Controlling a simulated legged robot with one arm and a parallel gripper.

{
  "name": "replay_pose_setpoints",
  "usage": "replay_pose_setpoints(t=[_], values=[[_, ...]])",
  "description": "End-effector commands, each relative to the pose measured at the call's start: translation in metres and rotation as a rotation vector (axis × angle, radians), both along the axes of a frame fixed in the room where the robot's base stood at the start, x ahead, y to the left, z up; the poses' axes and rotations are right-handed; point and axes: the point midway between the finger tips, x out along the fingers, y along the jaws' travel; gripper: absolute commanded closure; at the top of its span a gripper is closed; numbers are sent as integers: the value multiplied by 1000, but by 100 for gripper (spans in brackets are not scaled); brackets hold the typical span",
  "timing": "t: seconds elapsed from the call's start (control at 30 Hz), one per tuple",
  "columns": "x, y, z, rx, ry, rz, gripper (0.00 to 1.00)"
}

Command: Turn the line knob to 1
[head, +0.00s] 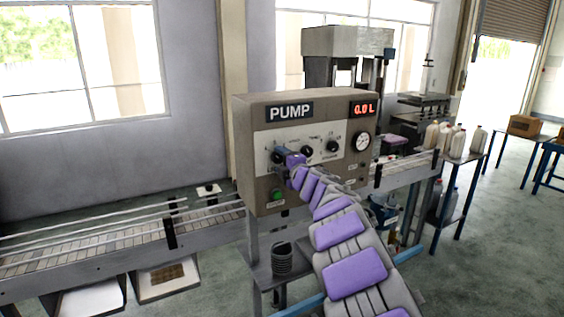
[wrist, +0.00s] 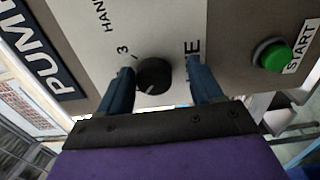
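The pump box (head: 250,130) has a pale panel with black knobs. In the wrist view, a round black knob (wrist: 153,75) sits between my gripper's (wrist: 160,70) two blue fingers. The fingers are spread, with a gap on each side of the knob. A "3" is printed beside it, and a label ending in "E" is partly hidden by the right finger. A small pale mark on the knob faces down in the picture; the number there is not visible. In the head view my gripper (head: 291,158) is at the panel's left knob, partly covering it.
A green START button (wrist: 273,55) is right of the fingers in the wrist view. Two other knobs (head: 306,151) (head: 332,146) and a gauge (head: 362,141) are to the right. A conveyor (head: 120,245) runs past the pump.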

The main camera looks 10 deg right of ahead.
Motion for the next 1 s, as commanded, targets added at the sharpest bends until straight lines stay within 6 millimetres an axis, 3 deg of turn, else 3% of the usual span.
replay_pose_setpoints(t=[0.47,1.0], values=[[-10,-2,5,0,-7,3,31],[-76,-25,4,1,-4,-3,31]])
